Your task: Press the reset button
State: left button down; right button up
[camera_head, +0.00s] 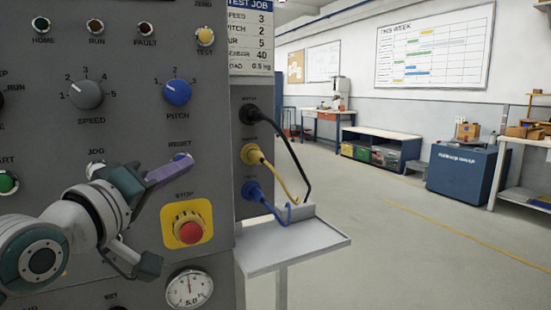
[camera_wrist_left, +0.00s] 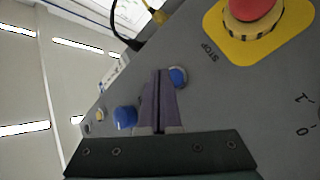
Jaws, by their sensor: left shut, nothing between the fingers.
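The reset button (camera_head: 180,156) is a small round blue button under the RESET label on the grey panel, partly hidden behind my left fingertips in the head view. In the left wrist view the blue reset button (camera_wrist_left: 178,76) shows just right of the fingertips. My left gripper (camera_head: 187,162) is shut and empty, its purple fingers pointing at the panel. It also shows in the left wrist view (camera_wrist_left: 160,74). The tips are very near the button; I cannot tell whether they touch it. My right gripper is out of view.
A red stop button (camera_head: 190,232) on a yellow plate sits below the reset button. The blue PITCH knob (camera_head: 177,92) is above it. Plugged cables (camera_head: 272,177) hang at the panel's right side over a grey shelf (camera_head: 290,248). Open floor lies to the right.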

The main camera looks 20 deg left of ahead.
pick_arm(q)
jog(key=shift+s+d+p, duration=1.6)
jog(key=shift+s+d, duration=0.05)
jog(key=shift+d, duration=0.3)
